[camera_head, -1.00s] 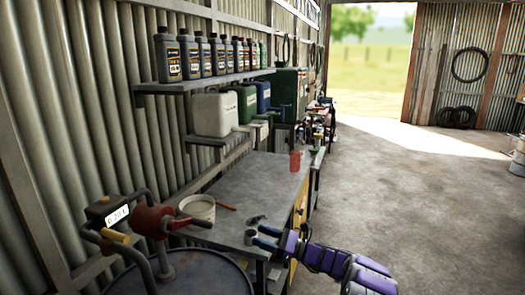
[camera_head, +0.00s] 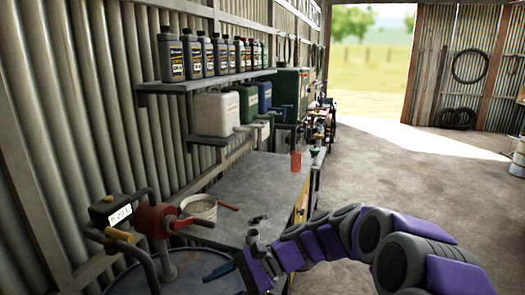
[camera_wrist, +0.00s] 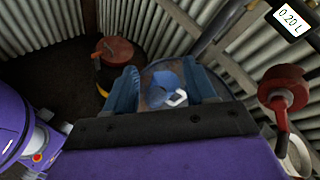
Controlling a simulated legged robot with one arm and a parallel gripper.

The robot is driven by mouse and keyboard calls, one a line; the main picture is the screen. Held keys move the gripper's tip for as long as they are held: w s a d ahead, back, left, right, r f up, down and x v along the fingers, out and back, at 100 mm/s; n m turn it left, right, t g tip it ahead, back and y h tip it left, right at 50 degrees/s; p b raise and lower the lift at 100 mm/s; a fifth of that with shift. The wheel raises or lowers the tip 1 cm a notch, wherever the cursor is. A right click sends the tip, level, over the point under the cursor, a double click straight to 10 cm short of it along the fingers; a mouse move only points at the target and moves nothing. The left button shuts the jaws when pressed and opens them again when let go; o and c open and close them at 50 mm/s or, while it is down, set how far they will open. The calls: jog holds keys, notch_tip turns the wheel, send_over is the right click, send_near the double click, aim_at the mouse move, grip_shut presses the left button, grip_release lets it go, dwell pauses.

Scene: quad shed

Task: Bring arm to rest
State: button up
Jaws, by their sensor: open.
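My purple arm bends across the lower right of the head view. My gripper (camera_head: 227,282) is at the bottom, pointing left in front of the blue drum (camera_head: 190,268), with its blue fingers apart. In the wrist view my gripper (camera_wrist: 160,88) shows both fingers open. A blue object with a pale square part shows between them beyond, and I cannot tell what it is. No held thing is visible.
A red hand pump (camera_head: 158,220) with a meter (camera_head: 110,210) is on the drum, left of my gripper. The wall is close on the left. The concrete floor (camera_head: 410,190) at right is clear.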

jog(key=s+d+f+n+h, duration=0.1)
jog(key=s+d+n+h, duration=0.1)
jog(key=s, duration=0.4)
jog(key=s+d+f+n+h, duration=0.1)
jog(key=s+d+n+h, duration=0.15)
jog(key=s, duration=0.35)
jog(key=s+d+f+n+t+h, duration=0.1)
jog(key=s+d+f+n+h, duration=0.1)
jog(key=s+d+h, duration=0.2)
jog(key=s+d+f+n+t+h, duration=0.1)
jog(key=s+d+h, duration=0.3)
jog(key=s+d, duration=0.7)
jog(key=shift+d+f+n, duration=0.35)
jog(key=shift+d+f, duration=0.5)
jog(key=shift+d, duration=0.7)
jog(key=shift+h, duration=0.25)
jog(key=shift+a, duration=0.2)
